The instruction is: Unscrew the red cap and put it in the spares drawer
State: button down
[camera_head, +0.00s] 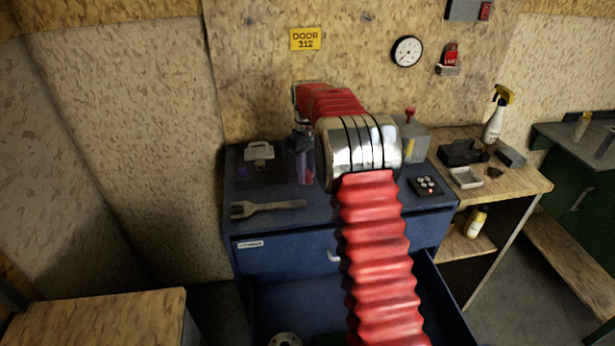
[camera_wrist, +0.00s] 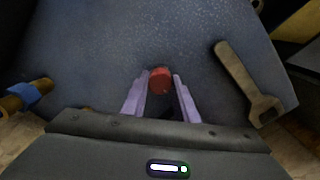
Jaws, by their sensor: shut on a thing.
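The red cap (camera_wrist: 160,80) shows in the wrist view between the two lilac fingers of my gripper (camera_wrist: 160,78), which is shut on it. What lies under the cap is hidden, so I cannot tell whether it still sits on a thread. A blue drawer (camera_head: 290,300) stands open at the cabinet front, with a grey round part (camera_head: 285,339) inside. My arm hides much of the drawer.
A wrench (camera_head: 268,208) lies on the cabinet top, left of my gripper; it also shows in the wrist view (camera_wrist: 248,84). A grey box with a red knob (camera_head: 410,116) stands behind. A side bench (camera_head: 500,182) holds trays.

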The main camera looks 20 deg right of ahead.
jog(key=n, duration=0.6)
dwell(0.3)
jog(key=c, duration=1.3)
grip_release()
jog(key=shift+c, duration=0.9)
